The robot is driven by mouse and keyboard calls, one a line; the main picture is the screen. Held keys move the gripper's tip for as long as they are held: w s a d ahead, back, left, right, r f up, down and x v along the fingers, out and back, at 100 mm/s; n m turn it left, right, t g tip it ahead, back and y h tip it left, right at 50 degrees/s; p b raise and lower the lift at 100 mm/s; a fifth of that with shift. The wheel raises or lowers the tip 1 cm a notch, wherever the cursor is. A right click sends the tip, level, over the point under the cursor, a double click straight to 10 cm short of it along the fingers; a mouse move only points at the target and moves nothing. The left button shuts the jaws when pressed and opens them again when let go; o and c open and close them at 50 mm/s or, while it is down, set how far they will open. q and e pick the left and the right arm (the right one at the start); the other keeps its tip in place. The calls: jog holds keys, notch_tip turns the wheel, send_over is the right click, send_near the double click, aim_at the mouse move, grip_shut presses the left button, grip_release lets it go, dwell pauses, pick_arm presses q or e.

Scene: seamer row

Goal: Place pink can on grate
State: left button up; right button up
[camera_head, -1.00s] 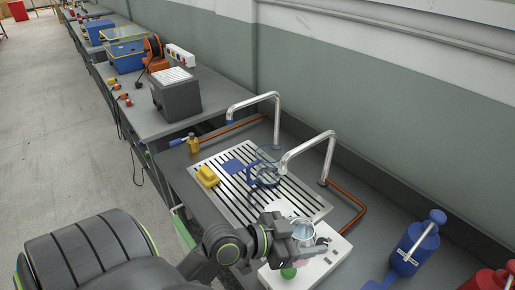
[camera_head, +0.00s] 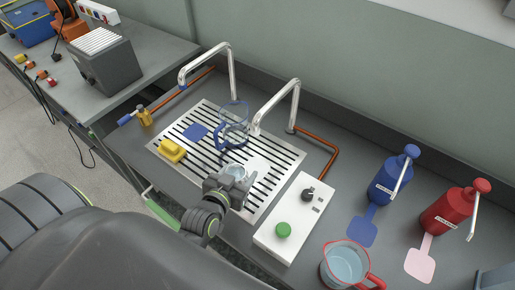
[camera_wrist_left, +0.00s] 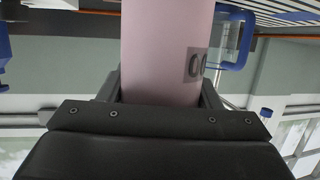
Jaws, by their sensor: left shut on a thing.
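My left gripper (camera_head: 232,182) is shut on the pink can, whose pale open top (camera_head: 236,170) shows between the fingers in the head view. In the left wrist view the pink can (camera_wrist_left: 160,50) fills the middle, with a dark mark on its side, and the finger bases (camera_wrist_left: 160,98) flank it. The slatted metal grate (camera_head: 284,150) lies under and behind the can, which is over its front part. The gap below the can is hidden. A pale pink round patch (camera_head: 258,165) lies on the grate just right of the can. My right gripper is out of view.
On the grate are a yellow block (camera_head: 172,151), a blue patch (camera_head: 195,131) and a clear blue-rimmed jug (camera_head: 231,132). Two bent metal pipes (camera_head: 297,100) rise behind. A white control box (camera_head: 297,215) stands right, near a red-rimmed jug (camera_head: 345,266) and blue (camera_head: 390,182) and red (camera_head: 448,210) bottles.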

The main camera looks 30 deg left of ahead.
pick_arm(q)
jog(key=p+x, duration=0.3)
jog(key=x, duration=0.9)
jog(key=shift+w, duration=0.35)
jog(key=shift+f, duration=0.15)
jog(key=o, duration=1.3)
